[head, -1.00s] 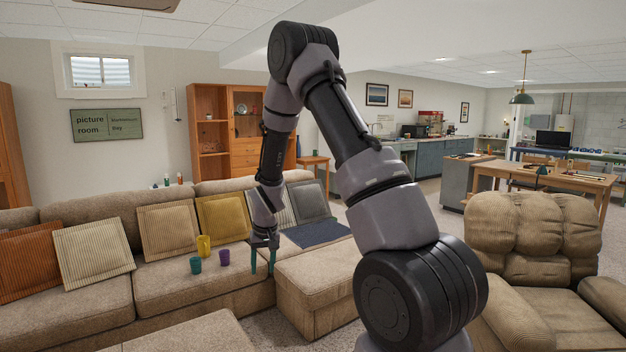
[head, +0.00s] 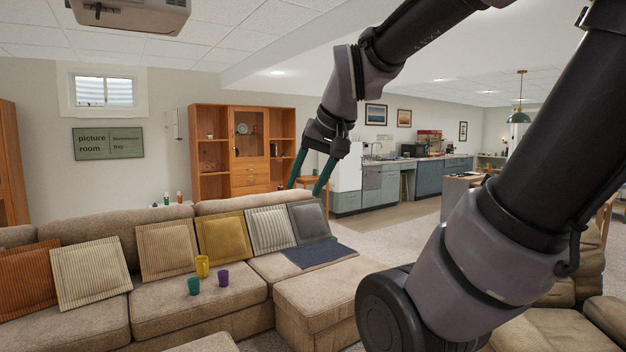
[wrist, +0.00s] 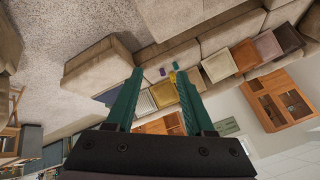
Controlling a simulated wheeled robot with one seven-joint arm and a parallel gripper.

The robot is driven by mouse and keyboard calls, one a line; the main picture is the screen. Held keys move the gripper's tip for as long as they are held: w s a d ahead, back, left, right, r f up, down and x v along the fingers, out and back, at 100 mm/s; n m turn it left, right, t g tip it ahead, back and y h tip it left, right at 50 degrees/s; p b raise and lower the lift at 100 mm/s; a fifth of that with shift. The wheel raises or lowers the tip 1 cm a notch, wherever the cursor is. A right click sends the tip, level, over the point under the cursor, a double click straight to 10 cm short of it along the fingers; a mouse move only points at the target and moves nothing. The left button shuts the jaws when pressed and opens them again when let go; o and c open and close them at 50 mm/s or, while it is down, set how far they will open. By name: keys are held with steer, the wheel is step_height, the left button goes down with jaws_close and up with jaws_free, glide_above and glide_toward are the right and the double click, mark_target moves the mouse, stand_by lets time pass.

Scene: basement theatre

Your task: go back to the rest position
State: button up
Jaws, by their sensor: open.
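My gripper (head: 308,186) is raised in the air above the right end of the sofa (head: 165,297), its two green fingers apart with nothing between them. In the wrist view my gripper (wrist: 160,95) also shows open and empty. Three cups stand on the sofa seat, well below and to the left of the gripper: a teal cup (head: 194,286), a yellow cup (head: 202,266) and a purple cup (head: 223,278). They look small in the wrist view, beyond the fingertips.
Cushions line the sofa back, and a dark blue cloth (head: 305,255) lies on the chaise. A wooden cabinet (head: 243,150) stands against the back wall. A projector (head: 130,14) hangs from the ceiling at upper left. A brown armchair (head: 565,325) is at lower right.

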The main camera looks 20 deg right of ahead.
steer(key=s, duration=0.3)
steer(key=shift+s+r+t, duration=0.2)
steer(key=shift+r+t, duration=0.1)
steer(key=shift+r, duration=0.05)
